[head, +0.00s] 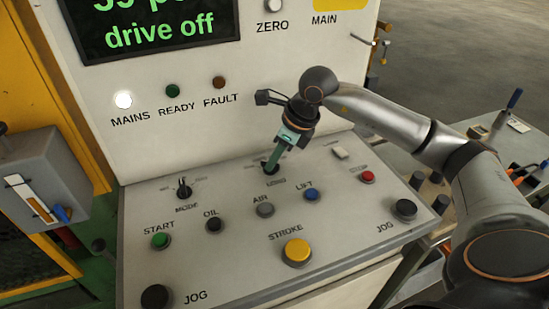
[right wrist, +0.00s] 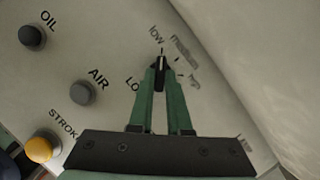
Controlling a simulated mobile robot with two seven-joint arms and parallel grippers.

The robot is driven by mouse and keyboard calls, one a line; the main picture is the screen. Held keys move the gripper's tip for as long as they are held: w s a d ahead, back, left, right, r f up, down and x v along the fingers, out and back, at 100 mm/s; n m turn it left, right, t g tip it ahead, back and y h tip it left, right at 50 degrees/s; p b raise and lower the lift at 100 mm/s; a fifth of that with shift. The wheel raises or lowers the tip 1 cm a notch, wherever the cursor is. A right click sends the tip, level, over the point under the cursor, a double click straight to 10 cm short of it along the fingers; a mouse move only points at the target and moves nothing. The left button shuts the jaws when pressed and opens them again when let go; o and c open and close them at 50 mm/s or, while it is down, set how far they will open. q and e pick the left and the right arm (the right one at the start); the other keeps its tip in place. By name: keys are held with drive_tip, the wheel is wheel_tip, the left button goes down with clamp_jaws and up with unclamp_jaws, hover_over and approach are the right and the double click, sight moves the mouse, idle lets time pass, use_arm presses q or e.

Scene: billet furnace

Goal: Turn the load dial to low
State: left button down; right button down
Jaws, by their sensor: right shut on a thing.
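The load dial is a small black knob with a white line. It shows in the right wrist view (right wrist: 161,65) between the fingertips, and its base shows in the head view (head: 269,166), largely hidden by the gripper. Its white line points up in the wrist view, toward the tick by the word "low"; "medium" and a blurred third label lie to the right. My right gripper (head: 271,168) has its green fingers shut on the knob, seen closely in the wrist view (right wrist: 161,78). My left gripper is not in view.
The mode dial (head: 184,189) stands left of the load dial. The air button (head: 265,210), blue lift button (head: 311,195), red button (head: 367,177) and yellow stroke button (head: 297,252) sit nearby. A screen (head: 160,25) above reads "drive off".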

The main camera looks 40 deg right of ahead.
drive_tip(key=shift+r, duration=0.1)
drive_tip(key=c, duration=0.9)
unclamp_jaws()
drive_tip(key=shift+o, duration=0.2)
drive_tip(key=v, duration=1.2)
drive_tip(key=shift+s+r, duration=0.15)
drive_tip(key=shift+s, duration=0.05)
